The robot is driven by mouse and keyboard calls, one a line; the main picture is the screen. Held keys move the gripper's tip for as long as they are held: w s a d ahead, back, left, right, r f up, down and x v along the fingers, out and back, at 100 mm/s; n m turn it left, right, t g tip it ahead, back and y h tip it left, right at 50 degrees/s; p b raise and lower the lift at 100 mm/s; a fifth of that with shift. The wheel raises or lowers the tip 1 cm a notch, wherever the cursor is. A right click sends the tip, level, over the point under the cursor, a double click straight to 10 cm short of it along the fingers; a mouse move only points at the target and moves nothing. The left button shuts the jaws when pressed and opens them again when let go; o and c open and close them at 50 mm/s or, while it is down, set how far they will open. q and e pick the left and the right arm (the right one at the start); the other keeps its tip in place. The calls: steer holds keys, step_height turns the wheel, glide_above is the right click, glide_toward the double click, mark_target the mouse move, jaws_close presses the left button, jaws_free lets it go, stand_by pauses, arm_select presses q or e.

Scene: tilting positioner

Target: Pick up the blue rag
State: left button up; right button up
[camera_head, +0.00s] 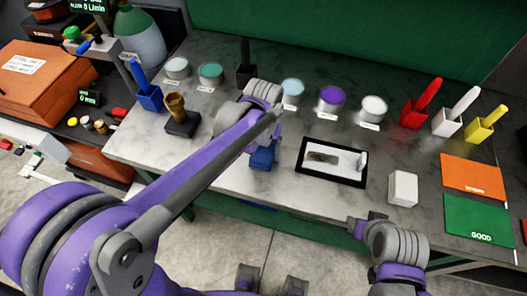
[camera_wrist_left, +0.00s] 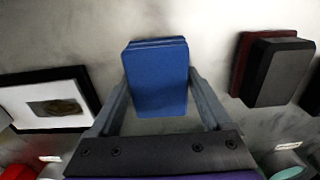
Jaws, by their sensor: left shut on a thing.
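The blue rag (camera_head: 262,157) shows as a small folded blue block below my left gripper, over the front part of the marble table. In the left wrist view the blue rag (camera_wrist_left: 157,80) sits between the two fingers of my left gripper (camera_wrist_left: 160,100), which is shut on it. I cannot tell whether the rag touches the table. In the head view the left wrist hides most of the left gripper (camera_head: 262,143). My right gripper (camera_head: 356,228) is at the lower right by the table's front edge, empty as far as I see; its finger gap is unclear.
A black-rimmed tray (camera_head: 304,176) lies right of the rag, with a white box (camera_head: 403,188) beyond it. A dark-based brown holder (camera_head: 182,124) stands to the left. Several paint tins (camera_head: 331,100) and coloured holders line the back. Orange (camera_head: 473,175) and green mats (camera_head: 478,220) lie right.

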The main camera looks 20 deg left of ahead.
mark_target(263, 149)
arm_select(q)
step_height(263, 149, up, 10)
steer(key=shift+p, duration=0.35)
steer(key=o, duration=0.9)
steer(key=shift+c, duration=0.2)
steer(key=c, duration=0.7)
steer(key=shift+f, duration=0.15)
